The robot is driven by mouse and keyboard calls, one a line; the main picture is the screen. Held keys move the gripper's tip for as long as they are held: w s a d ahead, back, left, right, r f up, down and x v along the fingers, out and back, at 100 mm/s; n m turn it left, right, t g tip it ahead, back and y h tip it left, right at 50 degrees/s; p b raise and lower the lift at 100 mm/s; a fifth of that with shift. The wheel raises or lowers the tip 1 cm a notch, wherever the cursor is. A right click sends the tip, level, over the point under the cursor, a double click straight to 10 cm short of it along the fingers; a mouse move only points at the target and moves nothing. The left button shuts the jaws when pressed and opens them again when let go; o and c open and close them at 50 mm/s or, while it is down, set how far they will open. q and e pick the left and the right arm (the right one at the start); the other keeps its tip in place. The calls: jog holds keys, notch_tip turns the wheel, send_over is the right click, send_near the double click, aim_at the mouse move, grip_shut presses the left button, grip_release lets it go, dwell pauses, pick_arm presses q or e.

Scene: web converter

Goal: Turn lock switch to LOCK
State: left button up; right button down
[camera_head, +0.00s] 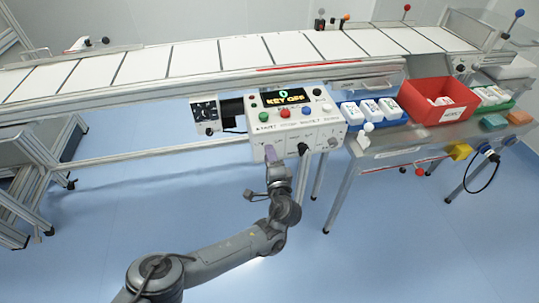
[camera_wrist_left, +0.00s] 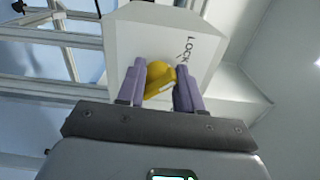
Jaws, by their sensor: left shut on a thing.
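The white control box (camera_head: 262,138) hangs at the front of the conveyor, and its display (camera_head: 284,97) reads "KEY OFF". My left gripper (camera_head: 272,156) reaches up to the lower left of its front face. In the left wrist view, the yellow lock switch knob (camera_wrist_left: 160,78) sits between the two purple fingers of my left gripper (camera_wrist_left: 161,84), which are shut on it. The word LOCK (camera_wrist_left: 190,50) is printed on the white face to the right of the knob. The gripper hides the knob in the head view. My right gripper is not in view.
A red bin (camera_head: 438,112) and a blue tray (camera_head: 392,114) of white packs stand on the side table to the right. The conveyor (camera_head: 215,58) runs behind the box. The blue floor (camera_head: 130,200) in front is clear.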

pick_arm(q)
jog(key=shift+o, duration=0.2)
jog(key=shift+s+f, duration=0.1)
jog(key=shift+f, duration=0.35)
jog(key=o, duration=0.7)
jog(key=shift+o, duration=1.2)
jog(key=shift+d+r, duration=0.1)
jog(key=shift+r, duration=0.05)
jog(key=shift+r, duration=0.15)
jog(key=p+v, duration=0.6)
jog(key=v, duration=0.5)
jog(key=shift+p, duration=0.3)
